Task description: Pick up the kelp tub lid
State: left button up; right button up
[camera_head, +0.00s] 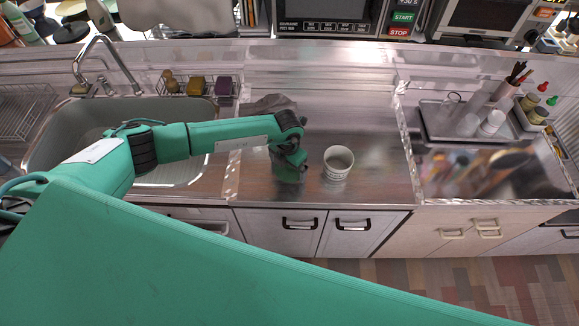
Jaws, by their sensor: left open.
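A small white tub (338,163) with dark print on its side stands upright on the steel counter, right of my left gripper. Its light round top faces up; I cannot tell whether this is a lid or the inside of the tub. No separate lid shows clearly. My left gripper (290,170) is open, pointing down close to the counter, apart from the tub. Its fingers are dark and small here, and the wrist hides part of the counter behind it. My right gripper is not in view.
A grey cloth (268,104) lies behind my left wrist. A sink (70,130) with a faucet (100,55) is at left. At right a tray (435,125) holds cups and utensils. The counter around the tub is clear.

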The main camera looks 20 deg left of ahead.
pick_arm(q)
jog(key=c, duration=0.8)
jog(key=shift+o, duration=0.2)
